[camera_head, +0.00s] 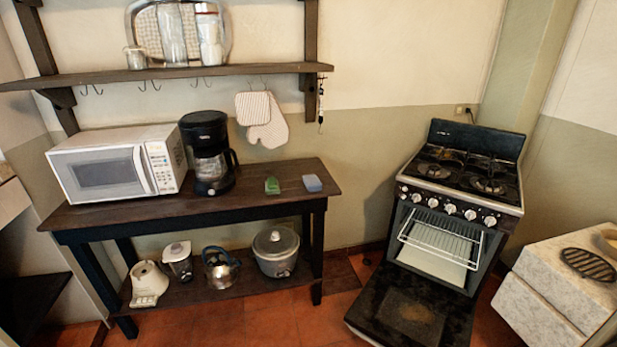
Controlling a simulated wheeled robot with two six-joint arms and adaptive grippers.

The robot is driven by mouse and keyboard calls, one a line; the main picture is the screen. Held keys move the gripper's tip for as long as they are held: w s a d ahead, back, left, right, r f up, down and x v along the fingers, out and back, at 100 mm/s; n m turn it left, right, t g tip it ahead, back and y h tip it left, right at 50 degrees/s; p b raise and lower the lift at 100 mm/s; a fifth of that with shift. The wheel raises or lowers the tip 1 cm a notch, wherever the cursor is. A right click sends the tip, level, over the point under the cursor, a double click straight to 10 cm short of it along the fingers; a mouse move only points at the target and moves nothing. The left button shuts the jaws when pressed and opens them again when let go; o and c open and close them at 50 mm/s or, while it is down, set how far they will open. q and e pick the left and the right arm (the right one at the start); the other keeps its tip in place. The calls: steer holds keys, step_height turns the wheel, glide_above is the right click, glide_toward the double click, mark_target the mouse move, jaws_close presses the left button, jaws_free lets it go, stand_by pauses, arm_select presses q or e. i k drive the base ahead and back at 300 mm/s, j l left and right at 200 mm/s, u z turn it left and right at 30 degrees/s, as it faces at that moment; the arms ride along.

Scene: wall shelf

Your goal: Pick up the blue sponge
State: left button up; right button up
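The blue sponge (312,183) is a small block lying near the right end of the dark wooden table (262,205). A green sponge-like item (272,186) lies a short way to its left, apart from it. Neither of my grippers shows in the head view, and nothing covers the blue sponge.
A white microwave (100,168) and a black coffee maker (208,155) stand on the table's left and middle. Oven mitts hang from the wall shelf (170,73) above. The stove's oven door (410,312) is open on the right. The table's lower shelf holds a rice cooker (276,252) and other appliances.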

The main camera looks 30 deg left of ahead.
mark_target(311, 183)
steer(key=i+j+u, duration=0.1)
steer(key=i+j, duration=0.5)
steer(key=i, duration=0.25)
steer(key=i+j+u, duration=0.15)
steer(key=i+j, duration=0.15)
steer(key=i+j+u, duration=0.1)
steer(key=i, duration=0.45)
steer(key=j, duration=0.1)
